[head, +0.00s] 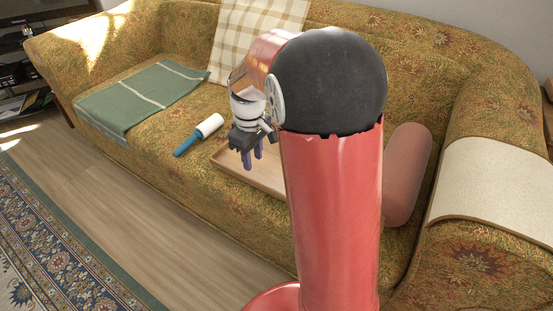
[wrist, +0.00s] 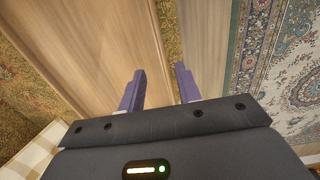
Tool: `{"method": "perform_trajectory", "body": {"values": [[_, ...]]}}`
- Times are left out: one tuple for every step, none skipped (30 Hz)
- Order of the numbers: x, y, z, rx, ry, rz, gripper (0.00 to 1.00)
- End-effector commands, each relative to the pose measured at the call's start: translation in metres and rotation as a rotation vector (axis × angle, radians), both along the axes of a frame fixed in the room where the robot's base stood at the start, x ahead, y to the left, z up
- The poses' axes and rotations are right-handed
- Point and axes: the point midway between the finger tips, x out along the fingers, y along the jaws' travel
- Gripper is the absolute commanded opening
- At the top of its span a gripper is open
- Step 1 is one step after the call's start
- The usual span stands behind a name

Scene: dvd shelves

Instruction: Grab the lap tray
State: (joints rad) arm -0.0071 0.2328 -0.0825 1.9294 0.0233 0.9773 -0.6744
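The lap tray (head: 264,178) is a light wooden tray with a raised rim, lying flat on the sofa seat. My arm hides its right part in the head view. My gripper (head: 252,163) points down over the tray, near its front side. In the wrist view the tray (wrist: 105,40) fills the left of the picture. There my gripper (wrist: 161,87) has its two purple fingers apart with nothing between them. The left finger overlaps the tray's rim area and the right finger lies over the floor side. I cannot tell how high the fingertips are above the rim.
The patterned sofa (head: 150,140) holds a lint roller (head: 200,134) left of the tray, a folded green blanket (head: 140,97) further left, and a plaid cloth (head: 257,35) on the backrest. A pink cushion (head: 407,175) is at right. Wooden floor (head: 130,200) and a rug (head: 50,240) lie in front.

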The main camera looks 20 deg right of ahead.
Motion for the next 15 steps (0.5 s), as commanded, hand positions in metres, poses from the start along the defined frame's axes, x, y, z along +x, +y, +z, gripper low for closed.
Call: {"method": "perform_trajectory", "body": {"values": [[0.001, 0.000, -0.005, -0.001, 0.004, 0.004, 0.34], [0.001, 0.000, -0.009, 0.000, 0.006, 0.005, 0.34], [0.001, 0.000, -0.014, 0.000, 0.007, 0.006, 0.34], [0.001, 0.000, -0.017, -0.001, 0.008, 0.005, 0.34], [0.001, 0.000, -0.020, 0.000, 0.006, 0.005, 0.34], [0.001, 0.000, -0.025, 0.000, 0.006, 0.005, 0.34], [0.001, 0.001, -0.028, 0.000, 0.006, 0.005, 0.34], [0.001, 0.001, -0.031, 0.000, 0.006, 0.005, 0.34], [0.000, 0.001, -0.036, 0.000, 0.007, 0.005, 0.34], [0.000, 0.002, -0.040, -0.001, 0.008, 0.005, 0.34], [-0.001, 0.002, -0.045, 0.000, 0.007, 0.005, 0.34], [-0.001, 0.003, -0.051, 0.000, 0.007, 0.004, 0.34], [-0.001, 0.003, -0.056, 0.000, 0.007, 0.004, 0.34], [-0.002, 0.003, -0.061, 0.000, 0.009, 0.004, 0.34], [-0.001, 0.003, -0.067, 0.000, 0.007, 0.003, 0.34]]}}
